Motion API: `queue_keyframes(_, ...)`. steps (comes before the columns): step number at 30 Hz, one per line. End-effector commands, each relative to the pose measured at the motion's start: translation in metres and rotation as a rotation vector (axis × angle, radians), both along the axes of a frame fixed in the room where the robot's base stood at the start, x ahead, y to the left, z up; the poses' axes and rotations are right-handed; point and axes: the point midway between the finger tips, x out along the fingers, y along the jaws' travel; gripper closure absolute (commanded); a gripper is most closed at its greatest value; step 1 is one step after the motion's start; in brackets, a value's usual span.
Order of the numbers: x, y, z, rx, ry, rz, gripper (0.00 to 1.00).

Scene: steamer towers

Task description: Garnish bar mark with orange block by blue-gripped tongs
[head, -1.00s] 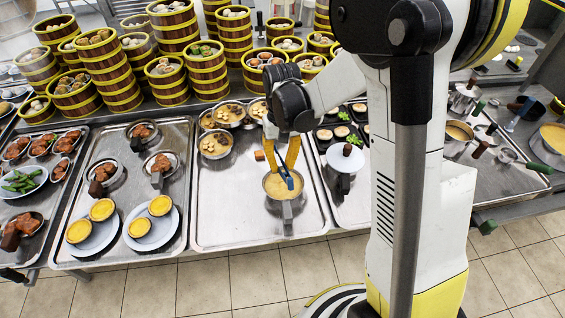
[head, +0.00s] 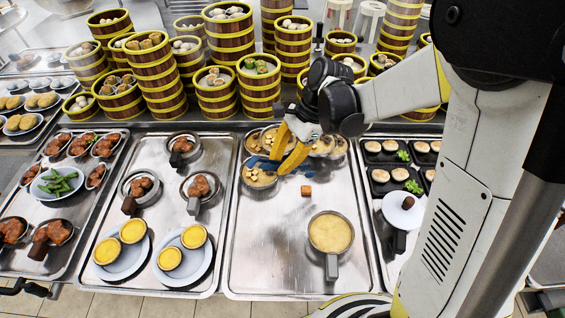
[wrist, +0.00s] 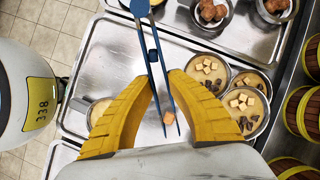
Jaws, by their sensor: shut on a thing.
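My gripper (head: 276,165) has yellow fingers shut on the blue tongs (head: 262,163). In the wrist view the tongs (wrist: 150,50) run lengthwise between my fingertips (wrist: 156,80), their two arms spread toward dark tips. The orange block (head: 306,191) lies on the middle metal tray (head: 285,240), to the right of and below my gripper in the head view. In the wrist view the block (wrist: 167,117) lines up between the tong tips; I cannot tell that they touch it. No bar mark can be made out.
A handled pan of yellow liquid (head: 330,232) stands on the same tray, nearer the front. Several topped bowls (head: 259,179) crowd its back, near my gripper. A white disc with a dark knob (head: 402,212) is on the right. Steamer towers (head: 233,40) line the back.

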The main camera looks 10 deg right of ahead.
Motion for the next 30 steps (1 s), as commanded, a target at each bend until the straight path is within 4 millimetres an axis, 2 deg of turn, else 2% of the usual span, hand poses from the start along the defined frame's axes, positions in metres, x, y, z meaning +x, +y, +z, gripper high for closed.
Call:
queue_keyframes(11,0.000,0.000,-0.006,0.000,0.001,0.003,1.00)
queue_keyframes(24,0.000,0.000,-0.046,0.001,0.001,0.004,1.00)
queue_keyframes(25,0.000,0.000,-0.042,0.001,0.001,0.004,0.80)
queue_keyframes(30,0.000,0.000,-0.040,0.001,0.001,0.004,0.80)
